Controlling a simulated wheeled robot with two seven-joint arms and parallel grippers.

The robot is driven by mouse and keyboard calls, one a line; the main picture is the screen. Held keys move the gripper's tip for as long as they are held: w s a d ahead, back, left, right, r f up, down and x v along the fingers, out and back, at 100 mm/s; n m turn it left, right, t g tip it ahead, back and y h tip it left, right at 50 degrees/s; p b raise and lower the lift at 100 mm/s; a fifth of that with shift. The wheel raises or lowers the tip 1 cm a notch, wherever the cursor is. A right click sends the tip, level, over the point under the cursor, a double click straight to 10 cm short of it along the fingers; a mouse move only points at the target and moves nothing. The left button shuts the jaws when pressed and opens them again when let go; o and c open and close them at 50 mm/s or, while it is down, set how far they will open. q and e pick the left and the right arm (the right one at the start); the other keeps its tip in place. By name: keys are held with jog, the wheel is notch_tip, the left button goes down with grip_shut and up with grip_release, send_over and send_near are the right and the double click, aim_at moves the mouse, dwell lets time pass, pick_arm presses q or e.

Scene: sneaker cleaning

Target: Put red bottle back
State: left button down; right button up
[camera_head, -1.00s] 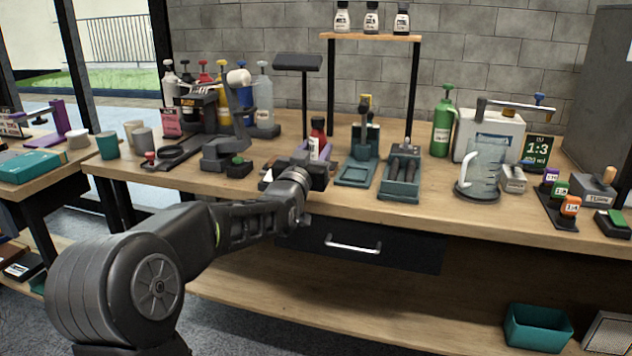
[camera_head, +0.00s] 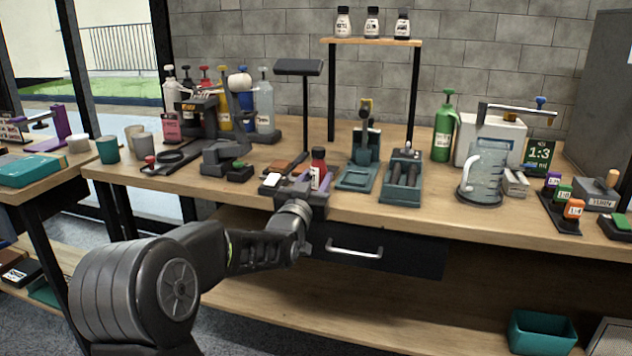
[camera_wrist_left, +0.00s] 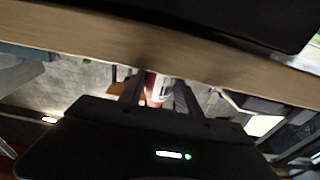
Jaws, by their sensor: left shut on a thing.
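The red bottle (camera_head: 318,165) is small, with a white label and a dark red top. It stands nearly upright between the fingers of my left gripper (camera_head: 316,184), at the front edge of the workbench (camera_head: 450,215). My left gripper is shut on it. In the left wrist view the red bottle (camera_wrist_left: 157,88) shows its white label between the two dark fingers (camera_wrist_left: 156,95); its lower part is hidden. My right gripper is not in view.
A brown and white block set (camera_head: 275,178) lies just left of the gripper. Teal holders (camera_head: 357,177) stand to its right. A glass pitcher (camera_head: 484,170) and green bottle (camera_head: 443,135) are farther right. Three small bottles sit on a raised shelf (camera_head: 372,41). A drawer (camera_head: 400,253) is below.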

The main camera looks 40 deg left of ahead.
pick_arm(q)
jog(key=shift+f, duration=0.1)
jog(key=c, duration=0.9)
grip_release()
jog(key=shift+o, duration=0.2)
jog(key=shift+s, duration=0.1)
jog(key=v, duration=1.1)
jog(key=shift+s+d, duration=0.15)
jog(key=shift+s, duration=0.25)
